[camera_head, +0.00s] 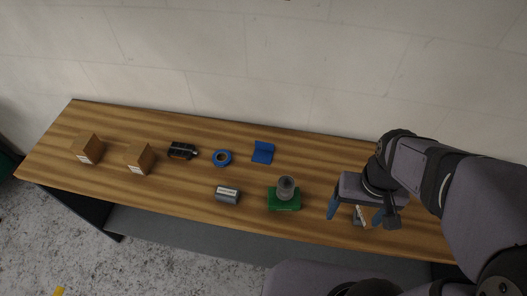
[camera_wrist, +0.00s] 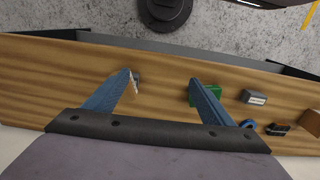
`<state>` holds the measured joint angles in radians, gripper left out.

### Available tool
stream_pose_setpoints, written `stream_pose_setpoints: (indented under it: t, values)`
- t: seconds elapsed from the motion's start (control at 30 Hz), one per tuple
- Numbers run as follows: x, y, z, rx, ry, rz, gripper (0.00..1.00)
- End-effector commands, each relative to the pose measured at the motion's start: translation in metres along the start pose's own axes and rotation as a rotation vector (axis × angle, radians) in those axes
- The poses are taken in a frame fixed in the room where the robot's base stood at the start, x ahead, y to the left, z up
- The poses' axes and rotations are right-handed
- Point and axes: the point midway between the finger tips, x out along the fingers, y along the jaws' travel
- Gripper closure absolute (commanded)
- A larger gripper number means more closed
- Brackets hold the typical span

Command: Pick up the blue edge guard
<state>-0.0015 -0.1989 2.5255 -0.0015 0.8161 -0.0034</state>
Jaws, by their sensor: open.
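The blue edge guard (camera_head: 263,153) is a small L-shaped piece on the wooden bench, right of centre towards the wall. One flange lies on the bench and the other stands up at the back. My gripper (camera_head: 355,216) is open above the right part of the bench, well to the right of the edge guard and nearer the front edge. Its blue fingers also show in the wrist view (camera_wrist: 160,77), spread apart with nothing held. I cannot make out the edge guard in the wrist view; the right finger may hide it.
A blue ring (camera_head: 222,158) lies left of the guard. A green block (camera_head: 284,204) carrying a grey cylinder (camera_head: 286,186) stands in front. A labelled grey box (camera_head: 227,195), a dark tool (camera_head: 182,150) and cartons (camera_head: 139,158) lie leftward. A small pale object (camera_wrist: 136,83) is under my gripper.

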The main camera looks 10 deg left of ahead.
Motion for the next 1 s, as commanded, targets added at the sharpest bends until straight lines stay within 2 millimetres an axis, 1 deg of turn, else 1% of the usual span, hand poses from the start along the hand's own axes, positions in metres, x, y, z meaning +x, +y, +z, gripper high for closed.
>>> stream_pose_setpoints:
  t: [0.03, 0.17, 0.23, 0.37, 0.47, 0.57, 0.6, 0.67, 0.7, 0.77, 0.8, 0.83, 0.9, 1.0]
  values:
    - [-0.009, 0.000, -0.002, 0.000, 0.008, 0.000, 0.23]
    - [-0.028, 0.000, -0.002, 0.000, 0.008, 0.000, 0.23]
    - [-0.021, -0.013, -0.015, -0.029, 0.048, -0.031, 0.23]
    - [-0.017, -0.044, -0.051, -0.092, 0.163, -0.101, 0.23]
    - [-0.016, -0.072, -0.081, -0.143, 0.269, -0.159, 0.23]
    - [-0.019, -0.106, -0.117, -0.195, 0.403, -0.221, 0.23]
    - [-0.021, -0.122, -0.132, -0.216, 0.464, -0.247, 0.23]
    - [-0.028, -0.146, -0.156, -0.246, 0.567, -0.283, 0.23]
    - [-0.033, -0.164, -0.173, -0.261, 0.643, -0.307, 0.23]
    - [-0.044, -0.191, -0.198, -0.276, 0.768, -0.337, 0.23]
    - [-0.052, -0.208, -0.213, -0.280, 0.852, -0.351, 0.23]
    - [-0.059, -0.219, -0.224, -0.278, 0.914, -0.357, 0.23]
    - [-0.073, -0.241, -0.244, -0.254, 1.045, -0.357, 0.23]
    - [-0.084, -0.260, -0.262, -0.194, 1.184, -0.320, 0.23]
